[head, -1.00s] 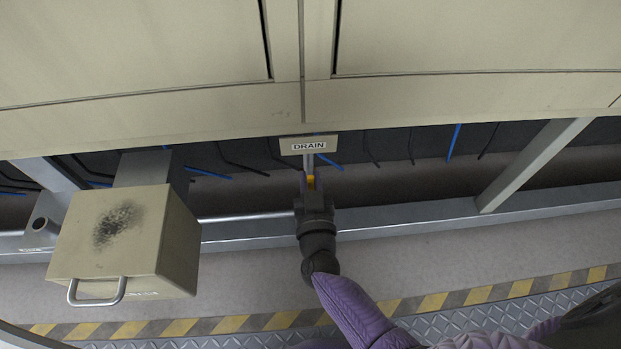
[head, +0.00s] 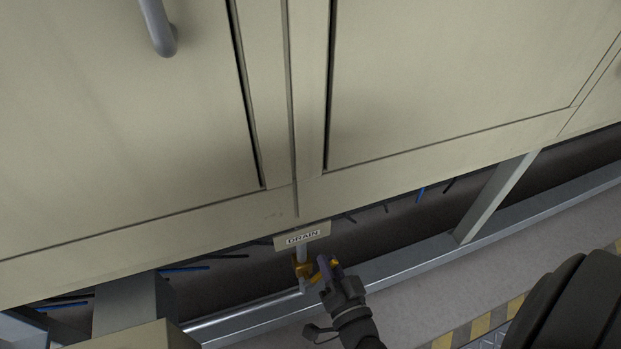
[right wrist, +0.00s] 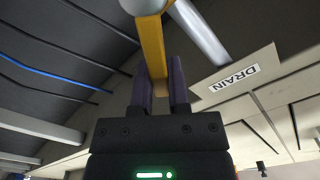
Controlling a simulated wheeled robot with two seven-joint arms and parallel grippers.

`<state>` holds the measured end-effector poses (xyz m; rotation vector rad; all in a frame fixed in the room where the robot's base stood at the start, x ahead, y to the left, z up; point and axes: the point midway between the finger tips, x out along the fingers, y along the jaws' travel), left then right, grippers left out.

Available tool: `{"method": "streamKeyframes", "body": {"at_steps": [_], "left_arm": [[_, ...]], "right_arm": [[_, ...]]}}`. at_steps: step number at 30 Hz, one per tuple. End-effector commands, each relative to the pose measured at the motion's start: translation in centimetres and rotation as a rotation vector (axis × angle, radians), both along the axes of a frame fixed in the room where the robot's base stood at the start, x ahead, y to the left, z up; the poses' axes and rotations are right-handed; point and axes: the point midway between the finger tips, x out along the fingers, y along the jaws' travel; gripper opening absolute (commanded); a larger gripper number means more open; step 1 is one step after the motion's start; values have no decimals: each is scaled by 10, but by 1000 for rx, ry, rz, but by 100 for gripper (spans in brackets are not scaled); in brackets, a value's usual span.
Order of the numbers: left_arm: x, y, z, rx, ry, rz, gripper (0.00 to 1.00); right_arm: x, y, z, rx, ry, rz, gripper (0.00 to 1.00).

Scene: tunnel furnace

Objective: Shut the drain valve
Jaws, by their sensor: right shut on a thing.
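The drain valve (head: 302,269) is a yellow fitting on a short grey pipe under the DRAIN label plate (head: 290,243), below the cabinet's lower edge. Its yellow lever handle (right wrist: 153,48) runs between the two dark fingers of my right gripper (right wrist: 159,85) in the right wrist view. My right gripper (head: 328,270) is shut on this handle, just right of the pipe in the head view. The fingers hide part of the handle. My left gripper is in neither view.
Beige cabinet panels (head: 440,80) fill the area above the valve. A grey frame rail (head: 420,262) and a slanted post (head: 495,198) stand right of it. A beige box (head: 130,338) is at the lower left.

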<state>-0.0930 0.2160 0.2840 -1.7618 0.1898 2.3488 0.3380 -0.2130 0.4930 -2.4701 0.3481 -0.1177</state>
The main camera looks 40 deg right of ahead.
Motion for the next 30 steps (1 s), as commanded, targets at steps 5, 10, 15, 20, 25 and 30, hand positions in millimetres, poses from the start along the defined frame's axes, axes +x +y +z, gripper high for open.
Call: {"method": "streamKeyframes", "body": {"at_steps": [5,10,15,20,25,30], "left_arm": [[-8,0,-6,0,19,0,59],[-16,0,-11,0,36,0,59],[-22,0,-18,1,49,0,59],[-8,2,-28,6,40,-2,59],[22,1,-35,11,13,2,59],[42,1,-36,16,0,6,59]], "right_arm": [[-4,-8,-11,158,-41,1,0],[-5,-14,-20,314,-85,1,0],[-7,-19,-30,468,-128,0,0],[-8,-22,-38,600,-167,1,0],[-8,-23,-46,719,-201,-1,0],[-8,-24,-51,808,-226,-1,0]]}}
